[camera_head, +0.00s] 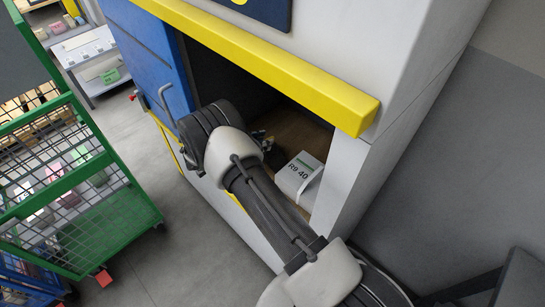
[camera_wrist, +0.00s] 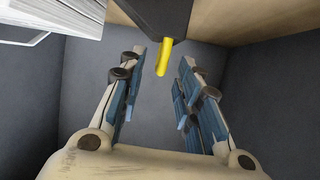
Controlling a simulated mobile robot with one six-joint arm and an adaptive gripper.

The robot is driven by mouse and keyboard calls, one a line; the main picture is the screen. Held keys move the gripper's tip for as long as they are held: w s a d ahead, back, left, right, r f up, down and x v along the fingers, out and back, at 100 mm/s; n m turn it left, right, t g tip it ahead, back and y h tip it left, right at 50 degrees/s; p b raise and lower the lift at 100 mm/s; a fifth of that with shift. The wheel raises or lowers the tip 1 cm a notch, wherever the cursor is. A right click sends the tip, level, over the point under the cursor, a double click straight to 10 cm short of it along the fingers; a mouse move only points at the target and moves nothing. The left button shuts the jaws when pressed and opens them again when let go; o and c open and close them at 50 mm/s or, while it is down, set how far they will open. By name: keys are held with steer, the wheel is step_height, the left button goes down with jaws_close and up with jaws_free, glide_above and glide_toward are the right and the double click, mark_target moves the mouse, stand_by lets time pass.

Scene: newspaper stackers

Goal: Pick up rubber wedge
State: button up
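In the wrist view a dark block with a yellow bar (camera_wrist: 146,18), which looks like the rubber wedge, lies at the top edge on a wooden surface. Its upper part is cut off by the frame. My gripper (camera_wrist: 162,78) is open, with blue-padded fingers left and right. The yellow bar points into the gap near the fingertips, and nothing is clamped. In the head view my arm reaches into the dark opening of a cabinet. Small dark parts with a yellow patch show there beside my wrist, too small to tell apart.
A white paper stack marked R9 40 (camera_head: 299,176) lies on the wooden shelf, right of my arm; it also shows in the wrist view (camera_wrist: 45,22). A yellow beam (camera_head: 270,65) spans the opening's top. A blue door (camera_head: 152,55) and green cage cart (camera_head: 110,215) stand left.

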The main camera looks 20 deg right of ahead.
steer(key=x, duration=0.3)
steer(key=shift+d+b, duration=0.2)
steer(key=shift+b, duration=0.2)
steer(key=shift+c, duration=0.5)
jaws_close()
